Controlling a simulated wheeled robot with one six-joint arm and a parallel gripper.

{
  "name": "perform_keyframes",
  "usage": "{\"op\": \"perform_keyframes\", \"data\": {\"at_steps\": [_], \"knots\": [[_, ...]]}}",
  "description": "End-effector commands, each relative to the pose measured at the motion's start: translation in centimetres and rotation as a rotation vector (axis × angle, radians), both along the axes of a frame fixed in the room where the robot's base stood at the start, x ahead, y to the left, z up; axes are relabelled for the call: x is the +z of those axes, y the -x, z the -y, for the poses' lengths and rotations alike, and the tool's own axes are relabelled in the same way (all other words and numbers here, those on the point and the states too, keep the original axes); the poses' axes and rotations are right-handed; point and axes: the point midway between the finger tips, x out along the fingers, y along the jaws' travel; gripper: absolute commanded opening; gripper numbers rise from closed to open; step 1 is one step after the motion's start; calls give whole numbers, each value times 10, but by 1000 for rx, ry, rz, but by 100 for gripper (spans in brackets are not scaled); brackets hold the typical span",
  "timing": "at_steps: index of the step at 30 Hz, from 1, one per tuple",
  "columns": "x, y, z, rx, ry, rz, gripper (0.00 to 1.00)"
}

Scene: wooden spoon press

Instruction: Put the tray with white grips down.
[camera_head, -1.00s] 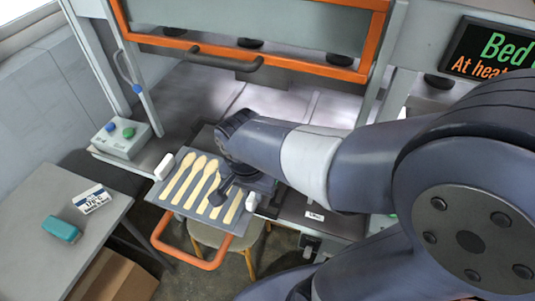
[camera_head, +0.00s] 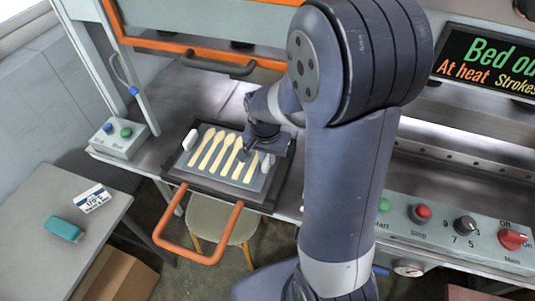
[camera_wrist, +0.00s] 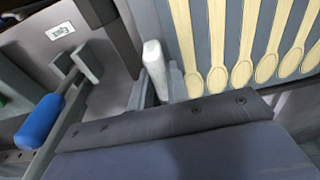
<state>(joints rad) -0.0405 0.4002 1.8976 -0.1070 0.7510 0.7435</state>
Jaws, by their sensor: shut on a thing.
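The tray (camera_head: 259,182) is a grey-blue plate carrying several pale wooden spoons (camera_head: 226,148). One white grip (camera_head: 190,140) shows at its left end; the other is largely hidden by my gripper at its right end. My gripper (camera_head: 256,158) is shut on the tray at that right end, and the wrist view shows the white grip (camera_wrist: 154,62) close by it. The tray lies level over the black bed (camera_head: 182,178) with the orange handle (camera_head: 200,257). I cannot tell whether its underside touches the bed.
The orange-framed guard (camera_head: 150,42) is raised behind the bed. A grey button box (camera_head: 118,138) stands left. A side table (camera_head: 40,205) holds a teal block (camera_head: 63,229) and a label card (camera_head: 92,198). A stool (camera_head: 215,220) stands below the orange handle.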

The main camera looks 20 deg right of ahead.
Motion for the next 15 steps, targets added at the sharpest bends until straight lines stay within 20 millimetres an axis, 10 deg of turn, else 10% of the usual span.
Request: {"op": "perform_keyframes", "data": {"at_steps": [11, 12, 15], "knots": [[-5, 0, 0, -1, 0, 2, 0], [-4, 0, 0, 0, 1, 1, 19], [-3, 0, 0, 0, 1, 1, 28]]}}
